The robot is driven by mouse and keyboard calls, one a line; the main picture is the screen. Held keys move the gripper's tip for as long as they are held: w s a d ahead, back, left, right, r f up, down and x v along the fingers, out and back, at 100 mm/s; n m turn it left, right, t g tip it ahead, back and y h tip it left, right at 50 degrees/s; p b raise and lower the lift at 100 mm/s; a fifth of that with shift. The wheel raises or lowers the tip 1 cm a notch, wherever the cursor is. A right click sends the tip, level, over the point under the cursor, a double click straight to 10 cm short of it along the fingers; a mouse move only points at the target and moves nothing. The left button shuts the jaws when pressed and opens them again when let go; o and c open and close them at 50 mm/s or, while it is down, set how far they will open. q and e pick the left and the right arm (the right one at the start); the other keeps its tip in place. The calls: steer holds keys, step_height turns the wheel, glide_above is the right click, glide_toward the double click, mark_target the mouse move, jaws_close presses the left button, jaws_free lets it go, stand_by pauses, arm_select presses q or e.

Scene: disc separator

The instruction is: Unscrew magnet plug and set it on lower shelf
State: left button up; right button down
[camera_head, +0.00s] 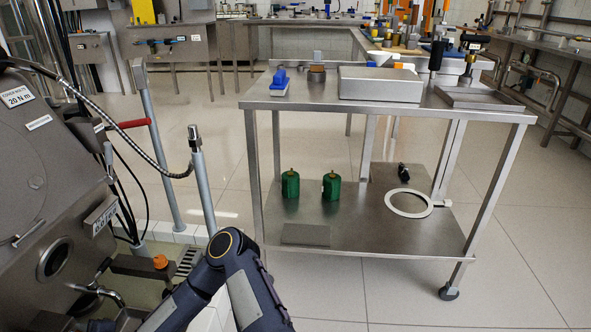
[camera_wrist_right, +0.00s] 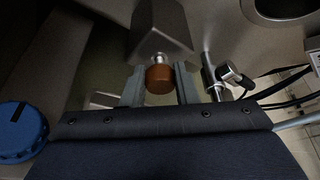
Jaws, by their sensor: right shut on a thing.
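In the right wrist view, an orange-brown round plug (camera_wrist_right: 159,80) sits at the underside of a grey metal block (camera_wrist_right: 160,30), with a bright metal collar between them. My right gripper (camera_wrist_right: 159,70) is shut on the plug, with one grey finger on each side. In the head view, my arm bends down to the lower left and its gripper is not visible. The lower shelf (camera_head: 385,240) of the steel cart is at centre right. My left gripper is in neither view.
The shelf holds two green canisters (camera_head: 290,185), a grey plate (camera_head: 306,234), a white ring (camera_head: 409,203) and a small black part (camera_head: 403,172). Its front middle is clear. The separator machine (camera_head: 40,170) stands at left, with a hose. A blue cap (camera_wrist_right: 20,132) is beside my right gripper.

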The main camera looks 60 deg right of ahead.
steer(key=n+t, duration=0.1)
steer(key=n, duration=0.1)
steer(key=n+t+h, duration=0.1)
steer(key=n, duration=0.1)
steer(key=shift+a+f+h, duration=0.15)
steer(key=shift+a+h, duration=0.05)
steer(key=shift+h, duration=0.1)
steer(key=shift+d+n, duration=0.1)
steer(key=shift+n, duration=0.4)
steer(key=shift+t, duration=0.3)
steer(key=n+t, duration=0.1)
steer(key=n, duration=0.2)
